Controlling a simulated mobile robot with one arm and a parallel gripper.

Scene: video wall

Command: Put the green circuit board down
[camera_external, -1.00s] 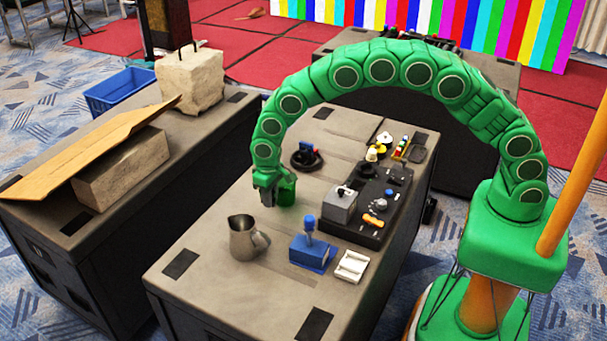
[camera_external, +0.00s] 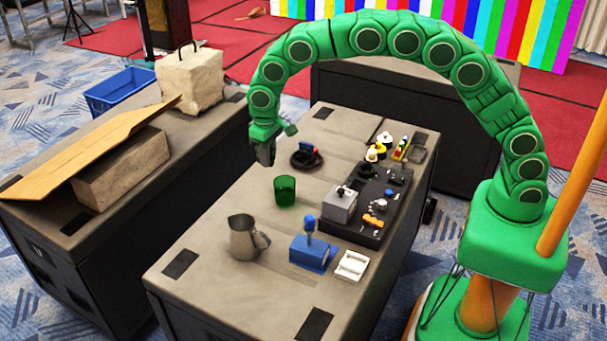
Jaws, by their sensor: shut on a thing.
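My gripper (camera_external: 267,158) hangs above the left side of the middle table, pointing down, clear of the tabletop. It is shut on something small. A small green piece (camera_external: 290,129) sticks out at its right side and may be the green circuit board; it is too small to tell surely. No other circuit board can be made out. A green translucent cup (camera_external: 285,191) stands upright on the table, below and in front of the gripper, apart from it.
The middle table (camera_external: 215,290) also holds a metal pitcher (camera_external: 246,238), a blue box with a knob (camera_external: 312,250), a white tray (camera_external: 351,265), a black panel with parts (camera_external: 350,232) and a round black dish (camera_external: 306,159). Bare tabletop surrounds the cup. A side table holds stone blocks (camera_external: 190,82).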

